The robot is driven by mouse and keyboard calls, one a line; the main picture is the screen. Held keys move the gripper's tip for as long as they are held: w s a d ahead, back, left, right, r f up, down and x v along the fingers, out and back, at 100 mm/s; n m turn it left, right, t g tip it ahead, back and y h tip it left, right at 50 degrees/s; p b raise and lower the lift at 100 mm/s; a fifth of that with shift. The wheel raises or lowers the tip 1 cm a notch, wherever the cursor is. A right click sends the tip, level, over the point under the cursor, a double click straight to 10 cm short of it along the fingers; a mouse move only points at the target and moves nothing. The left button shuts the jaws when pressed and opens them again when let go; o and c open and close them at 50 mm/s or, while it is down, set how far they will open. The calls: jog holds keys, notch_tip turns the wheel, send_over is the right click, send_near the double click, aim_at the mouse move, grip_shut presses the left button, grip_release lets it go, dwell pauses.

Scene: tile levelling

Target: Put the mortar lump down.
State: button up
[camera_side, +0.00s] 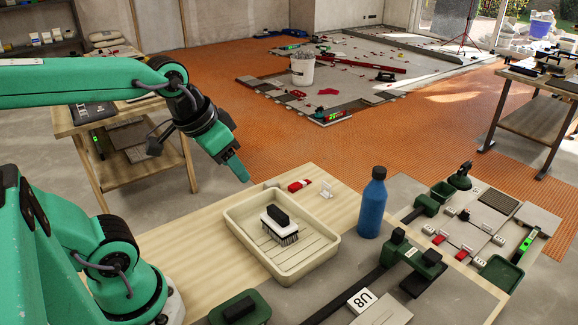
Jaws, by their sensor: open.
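My gripper (241,176) is at the end of the green arm, pointing down and to the right. It hangs above the back left corner of a cream tray (238,228), apart from it. The gap between its fingers is too small to make out from here, and nothing shows in its grip. I cannot pick out a mortar lump anywhere in this view. In the tray lies a brush (281,222) with a black handle and dark bristles.
A blue bottle (372,205) stands upright right of the tray. A red wedge (299,185) and a white clip (326,190) lie behind it. A green tool (419,256), a U8 card (361,299) and a green-based block (240,308) are in front. Tiles with clips (465,230) lie at right.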

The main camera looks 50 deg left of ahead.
jog(key=shift+s+d+f, duration=0.2)
jog(key=shift+s+d, duration=0.05)
jog(key=shift+s, duration=0.3)
jog(key=shift+s+d+f, duration=0.2)
jog(key=shift+s, duration=0.3)
dwell(0.5)
